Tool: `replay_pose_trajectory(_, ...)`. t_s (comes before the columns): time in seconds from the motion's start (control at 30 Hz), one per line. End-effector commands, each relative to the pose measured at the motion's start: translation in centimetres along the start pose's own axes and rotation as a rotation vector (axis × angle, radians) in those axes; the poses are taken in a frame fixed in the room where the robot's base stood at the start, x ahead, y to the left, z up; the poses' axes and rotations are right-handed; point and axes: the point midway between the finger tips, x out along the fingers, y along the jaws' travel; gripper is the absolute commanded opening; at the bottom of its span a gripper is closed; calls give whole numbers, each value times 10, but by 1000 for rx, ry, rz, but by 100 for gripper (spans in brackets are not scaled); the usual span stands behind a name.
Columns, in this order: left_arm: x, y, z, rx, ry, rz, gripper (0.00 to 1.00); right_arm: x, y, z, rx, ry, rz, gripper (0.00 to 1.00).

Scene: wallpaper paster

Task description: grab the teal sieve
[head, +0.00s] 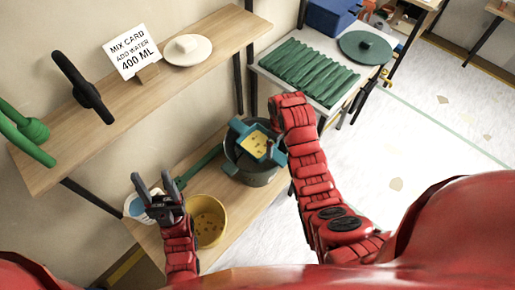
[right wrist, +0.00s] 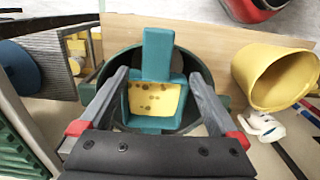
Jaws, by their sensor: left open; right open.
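The teal sieve (head: 240,127) rests across the top of a dark green pot (head: 252,176) on the lower shelf. In the right wrist view, the sieve (right wrist: 158,58) shows a square frame around a yellow middle with brown specks, with teal tabs at two opposite sides. My right gripper (right wrist: 158,82) is open, its fingers on either side of the sieve's frame with gaps visible; whether they touch it I cannot tell. In the head view my right arm hides most of that gripper. My left gripper (head: 154,188) is open and empty, above the shelf's left part.
A yellow bucket (head: 222,232) stands beside the pot, and a white and blue container (head: 133,207) is behind my left gripper. A long green handle (head: 203,163) lies near the pot. The upper shelf (head: 215,35) overhangs, with a card (head: 131,52).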

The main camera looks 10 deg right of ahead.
Motion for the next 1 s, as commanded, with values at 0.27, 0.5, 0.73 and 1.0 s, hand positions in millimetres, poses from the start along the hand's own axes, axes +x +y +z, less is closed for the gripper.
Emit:
replay_pose_trajectory(0.27,-1,0,0,0,1,0,56,16,0,1,1,-5,-3,98)
replay_pose_trajectory(0.5,17,-1,-3,0,1,0,56,41,5,2,1,-6,-3,98)
replay_pose_trajectory(0.73,20,-1,-4,0,1,0,56,62,5,1,1,-1,-1,98)
replay_pose_trajectory(1.0,20,-1,-3,0,1,0,56,65,5,1,0,0,1,98)
